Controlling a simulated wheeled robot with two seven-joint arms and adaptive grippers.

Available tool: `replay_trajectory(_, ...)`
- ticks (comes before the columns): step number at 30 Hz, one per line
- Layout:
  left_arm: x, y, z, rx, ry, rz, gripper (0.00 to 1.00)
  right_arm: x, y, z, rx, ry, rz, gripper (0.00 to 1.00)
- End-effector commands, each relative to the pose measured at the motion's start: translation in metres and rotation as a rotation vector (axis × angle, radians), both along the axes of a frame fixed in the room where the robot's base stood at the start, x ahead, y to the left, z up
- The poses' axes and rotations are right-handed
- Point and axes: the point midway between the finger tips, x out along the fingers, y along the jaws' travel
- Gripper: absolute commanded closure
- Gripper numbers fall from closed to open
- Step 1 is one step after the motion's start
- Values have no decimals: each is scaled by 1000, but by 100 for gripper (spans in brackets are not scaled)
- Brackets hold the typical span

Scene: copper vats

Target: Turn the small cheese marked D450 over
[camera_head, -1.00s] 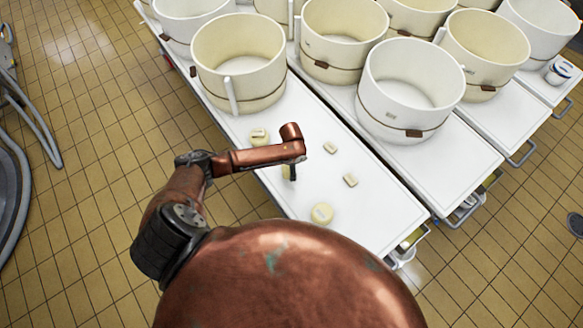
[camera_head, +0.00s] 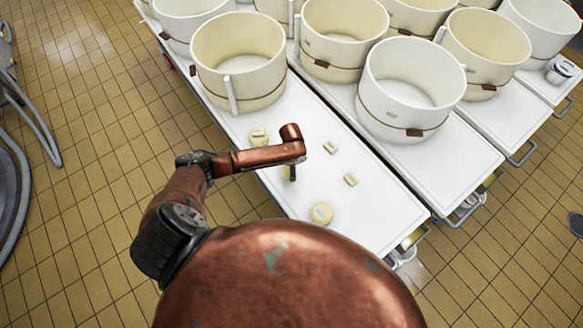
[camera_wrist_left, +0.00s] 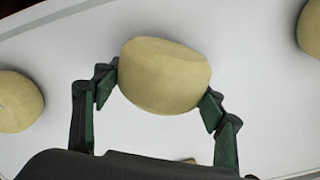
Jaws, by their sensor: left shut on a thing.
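My left gripper (camera_wrist_left: 160,92) is shut on a round pale-yellow cheese (camera_wrist_left: 165,75). The wrist view shows one finger at each side of its rim, over the white table. I cannot read a mark on it, nor tell whether it touches the table. In the head view my left gripper (camera_head: 291,173) points down over the table, and this cheese (camera_head: 286,171) is partly hidden behind it. No D450 mark is legible. My right gripper is out of view.
Large cream tubs (camera_head: 240,60) (camera_head: 405,90) stand at the back. The table's front right part is clear.

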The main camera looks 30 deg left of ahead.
Motion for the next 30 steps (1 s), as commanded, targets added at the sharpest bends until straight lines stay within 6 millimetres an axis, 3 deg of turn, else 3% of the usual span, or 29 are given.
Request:
replay_trajectory(11, 1, 0, -2, 0, -1, 0, 72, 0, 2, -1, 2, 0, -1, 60)
replay_trajectory(12, 1, 0, -2, 0, -1, 0, 34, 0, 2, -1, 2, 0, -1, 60)
replay_trajectory(21, 0, 0, -2, 1, -1, 0, 14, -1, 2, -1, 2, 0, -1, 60)
replay_trajectory(30, 0, 0, -1, 1, 1, 0, 14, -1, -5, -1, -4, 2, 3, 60)
